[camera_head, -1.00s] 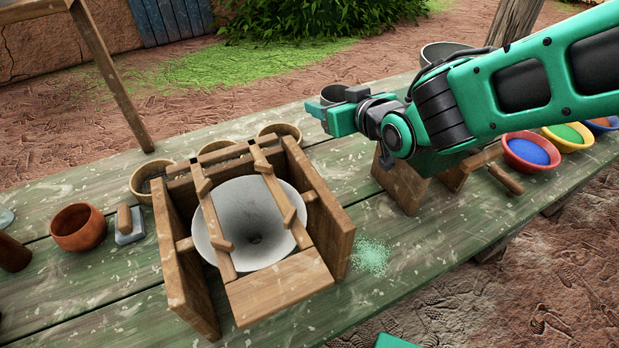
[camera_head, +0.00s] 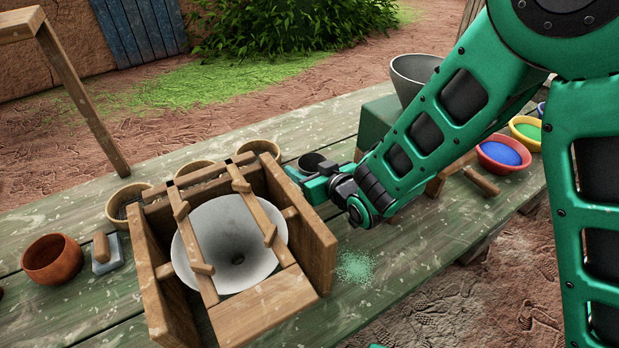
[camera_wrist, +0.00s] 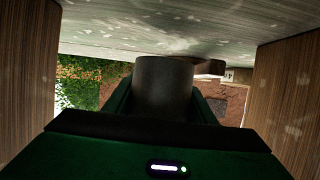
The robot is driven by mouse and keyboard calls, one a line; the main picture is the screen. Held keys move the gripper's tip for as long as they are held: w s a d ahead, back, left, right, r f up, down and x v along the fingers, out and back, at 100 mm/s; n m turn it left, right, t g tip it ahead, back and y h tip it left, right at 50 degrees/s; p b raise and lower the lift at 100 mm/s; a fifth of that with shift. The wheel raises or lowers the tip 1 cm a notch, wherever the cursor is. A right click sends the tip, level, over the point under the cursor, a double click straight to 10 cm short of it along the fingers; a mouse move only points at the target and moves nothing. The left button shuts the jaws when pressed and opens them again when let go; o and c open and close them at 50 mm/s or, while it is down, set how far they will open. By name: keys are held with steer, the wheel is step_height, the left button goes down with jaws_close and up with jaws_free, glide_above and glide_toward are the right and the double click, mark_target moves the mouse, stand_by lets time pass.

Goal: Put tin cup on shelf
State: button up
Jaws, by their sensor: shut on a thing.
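In the wrist view the cup (camera_wrist: 164,85) is a dark cylinder between my green fingers (camera_wrist: 163,105). A pale speckled board spans the top of that view, and brown wooden panels stand at both sides. Which way up that view is, I cannot tell. A wooden post with a top beam (camera_head: 85,90) stands at the far left; whether it is part of the shelf, I cannot tell.
The wooden frame (camera_head: 318,235) with the white funnel (camera_head: 235,240) stands close left of my gripper. Several round bowls line the bench behind it. A brown pot (camera_head: 52,260) sits left. Coloured powder bowls (camera_head: 503,157) are right. The bench front (camera_head: 385,285) has free room.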

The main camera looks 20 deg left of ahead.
steer(key=shift+f, duration=1.65)
steer(key=shift+f, duration=0.1)
steer(key=o, duration=0.7)
steer(key=shift+o, duration=0.2)
